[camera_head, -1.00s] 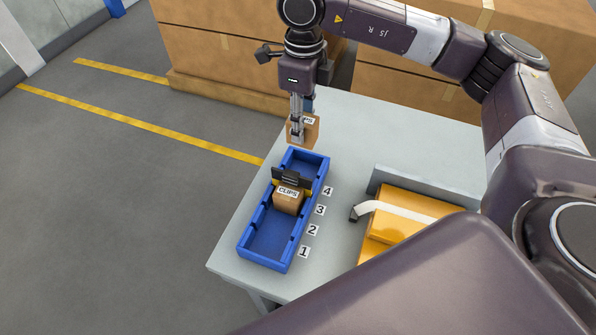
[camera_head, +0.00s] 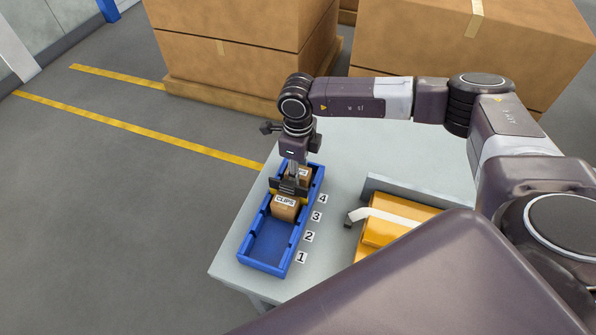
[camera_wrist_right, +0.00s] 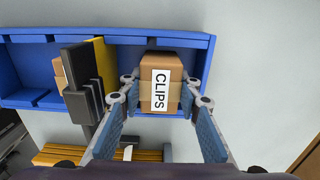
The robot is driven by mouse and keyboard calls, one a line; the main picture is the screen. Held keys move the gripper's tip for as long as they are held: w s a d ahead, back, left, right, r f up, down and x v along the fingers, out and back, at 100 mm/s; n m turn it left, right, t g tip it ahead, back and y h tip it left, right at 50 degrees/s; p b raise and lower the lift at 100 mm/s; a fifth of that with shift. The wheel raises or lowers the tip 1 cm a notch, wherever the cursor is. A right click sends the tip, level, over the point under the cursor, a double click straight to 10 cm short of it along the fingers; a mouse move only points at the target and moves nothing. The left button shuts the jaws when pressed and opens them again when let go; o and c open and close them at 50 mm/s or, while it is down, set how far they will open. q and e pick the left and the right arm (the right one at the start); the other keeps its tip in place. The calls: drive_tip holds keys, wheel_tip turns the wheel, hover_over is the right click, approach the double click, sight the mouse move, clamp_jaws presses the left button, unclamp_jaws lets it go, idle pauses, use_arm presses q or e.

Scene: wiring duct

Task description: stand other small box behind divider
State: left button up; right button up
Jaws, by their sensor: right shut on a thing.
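The blue bin (camera_head: 268,246) stands on the grey table, and its bare inner part also shows in the right wrist view (camera_wrist_right: 30,64). A dark divider with a yellow part (camera_head: 289,188) crosses it near slot 4; it shows left of my gripper in the wrist view (camera_wrist_right: 82,88). One brown CLIPS box (camera_head: 285,208) stands on the divider's near side. My right gripper (camera_wrist_right: 163,98) is shut on the other CLIPS box (camera_wrist_right: 160,82), at the bin's far end behind the divider. Whether this box touches the bin floor is unclear. My left gripper is out of view.
Number labels 1 to 4 (camera_head: 309,237) run along the bin's right side. A yellow-orange object with a white strip (camera_head: 395,222) stands right of the bin. Large cardboard boxes (camera_head: 240,60) stand behind the table. The bin's near end is empty.

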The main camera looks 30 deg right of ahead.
drive_tip(key=shift+f, duration=0.2)
drive_tip(key=o, duration=1.2)
drive_tip(key=shift+r, duration=0.1)
drive_tip(key=shift+o, duration=0.2)
drive_tip(key=shift+r, duration=0.15)
wheel_tip(320, 180, up, 11)
drive_tip(key=b, duration=0.4)
drive_tip(key=shift+r, duration=0.55)
